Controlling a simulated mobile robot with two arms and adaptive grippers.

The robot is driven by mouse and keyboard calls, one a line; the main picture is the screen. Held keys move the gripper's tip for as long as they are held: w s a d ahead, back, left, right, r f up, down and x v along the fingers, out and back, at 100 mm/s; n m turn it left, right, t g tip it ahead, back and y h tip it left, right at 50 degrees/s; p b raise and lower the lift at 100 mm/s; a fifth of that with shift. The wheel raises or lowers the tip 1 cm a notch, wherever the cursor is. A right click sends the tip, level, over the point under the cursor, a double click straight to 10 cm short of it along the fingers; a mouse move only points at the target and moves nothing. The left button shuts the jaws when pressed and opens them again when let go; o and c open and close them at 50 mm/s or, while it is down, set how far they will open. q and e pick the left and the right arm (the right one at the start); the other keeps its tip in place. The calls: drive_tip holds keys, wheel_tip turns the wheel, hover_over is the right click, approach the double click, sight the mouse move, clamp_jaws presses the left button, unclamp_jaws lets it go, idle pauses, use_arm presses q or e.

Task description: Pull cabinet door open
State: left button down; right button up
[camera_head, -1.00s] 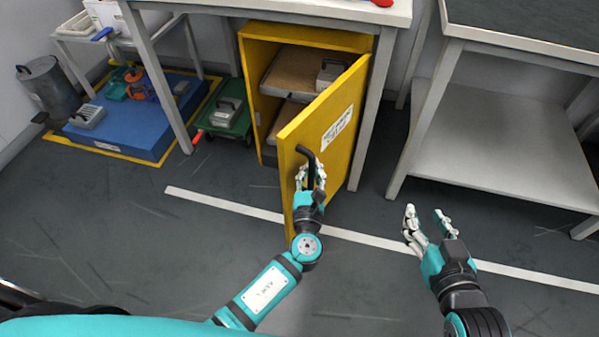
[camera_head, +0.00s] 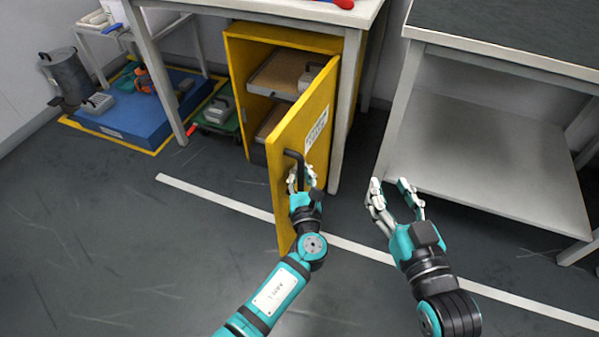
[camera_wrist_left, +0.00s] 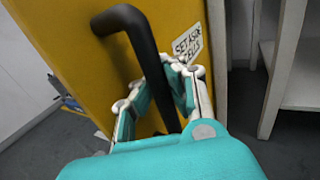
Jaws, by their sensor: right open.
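The yellow cabinet (camera_head: 290,36) under the bench has its door (camera_head: 284,217) partly open, swung out towards me. The door's inner shelves show beside it. A black bent bar handle (camera_head: 292,156) is on the door's outer face; it is large in the left wrist view (camera_wrist_left: 135,35). My left gripper (camera_head: 302,178) is at the handle, with a finger on each side of the bar in the left wrist view (camera_wrist_left: 160,100). I cannot tell whether the fingers press on it. My right gripper (camera_head: 391,186) is open and empty, right of the door, in front of the grey table.
A bench leg (camera_head: 348,110) stands close by the door's hinge side. A grey table with a lower shelf (camera_head: 480,160) stands at right. The floor in front is clear.

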use_arm(q)
drive_tip(key=c, duration=2)
unclamp_jaws()
drive_tip(key=shift+s+a+f, duration=0.15)
drive_tip(key=shift+s+f, duration=0.15)
drive_tip(key=shift+f, duration=0.1)
drive_tip(key=shift+c, duration=0.2)
drive_tip(key=o, duration=0.5)
drive_tip(key=shift+s+a+r, duration=0.15)
drive_tip(key=shift+s+r, duration=0.1)
drive_tip(key=shift+c, duration=0.2)
drive_tip(key=shift+o, duration=1.7)
drive_tip(key=shift+w+r, duration=0.1)
drive_tip(key=shift+w, duration=0.05)
use_arm(e)
drive_tip(key=shift+s+r, duration=0.15)
drive_tip(key=shift+s, duration=0.1)
use_arm(q)
drive_tip(key=shift+s+d, duration=0.25)
drive_tip(key=shift+s, duration=0.1)
drive_tip(key=s+d, duration=0.1)
drive_tip(key=s, duration=1)
drive_tip(key=shift+d, duration=0.3)
drive_tip(key=shift+s, duration=0.1)
